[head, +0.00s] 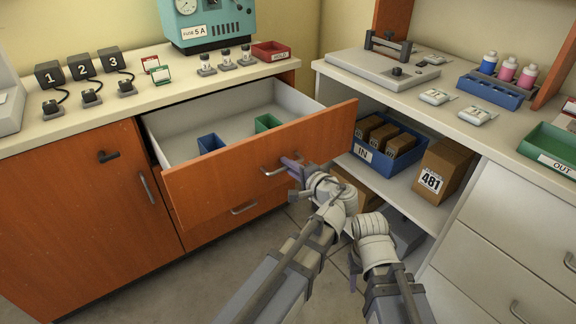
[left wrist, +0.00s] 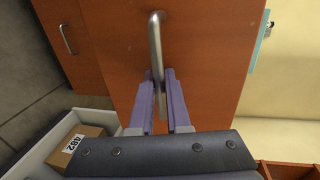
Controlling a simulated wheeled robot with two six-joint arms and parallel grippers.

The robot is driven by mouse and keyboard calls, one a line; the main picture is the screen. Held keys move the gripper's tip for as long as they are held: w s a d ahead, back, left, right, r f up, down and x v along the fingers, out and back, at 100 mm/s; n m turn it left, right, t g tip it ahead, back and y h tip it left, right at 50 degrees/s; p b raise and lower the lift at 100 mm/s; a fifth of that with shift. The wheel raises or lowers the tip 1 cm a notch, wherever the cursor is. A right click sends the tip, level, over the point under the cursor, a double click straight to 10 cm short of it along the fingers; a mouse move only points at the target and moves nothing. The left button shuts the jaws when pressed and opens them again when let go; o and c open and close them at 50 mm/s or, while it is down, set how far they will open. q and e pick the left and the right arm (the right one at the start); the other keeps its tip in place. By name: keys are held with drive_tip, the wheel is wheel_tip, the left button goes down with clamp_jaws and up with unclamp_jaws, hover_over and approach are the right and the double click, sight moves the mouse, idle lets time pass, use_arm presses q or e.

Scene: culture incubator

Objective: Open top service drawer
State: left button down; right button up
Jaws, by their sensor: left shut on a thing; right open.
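The top service drawer (head: 250,163) has an orange wood front and is pulled well out of the counter. Its white inside shows a blue bin (head: 210,143) and a green bin (head: 267,122). My left gripper (head: 288,164) is at the drawer's metal handle (head: 272,171). In the left wrist view, the purple fingers (left wrist: 163,100) are on either side of the handle bar (left wrist: 156,50), shut on it. My right gripper (head: 356,226) is low, to the right of the left one; its fingers are mostly hidden by its own wrist.
A lower drawer handle (head: 244,208) and a left cabinet door (head: 90,200) are shut below the counter. On the right, an open shelf holds a blue IN bin (head: 366,158) and a carton marked 481 (head: 440,172), close to the drawer's right end.

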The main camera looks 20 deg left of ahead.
use_arm(q)
drive_tip(key=c, duration=1.2)
unclamp_jaws()
drive_tip(key=shift+r, duration=0.15)
